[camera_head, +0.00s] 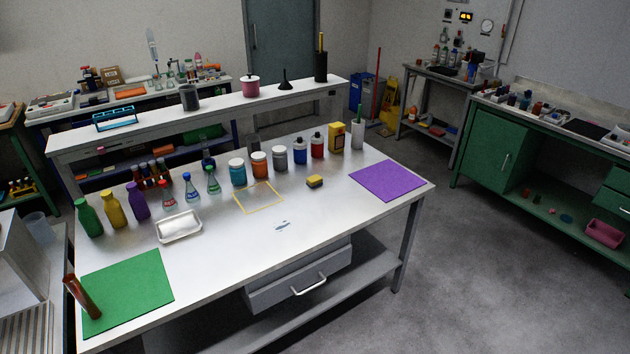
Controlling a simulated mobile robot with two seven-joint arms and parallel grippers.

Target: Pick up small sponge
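A small sponge (315,181), yellow with a dark top, lies on the white table (330,220), right of the middle. It sits between a yellow square outline (259,197) on the tabletop and a purple mat (387,180). Nothing touches it, and the bottles stand behind it with a gap. Neither of my grippers shows in the head view.
Several bottles, flasks and jars (237,172) line the table's back. A white tray (179,226) and a green mat (127,290) lie at the left. A raised white shelf (215,112) runs behind. The tabletop in front of the sponge is mostly clear.

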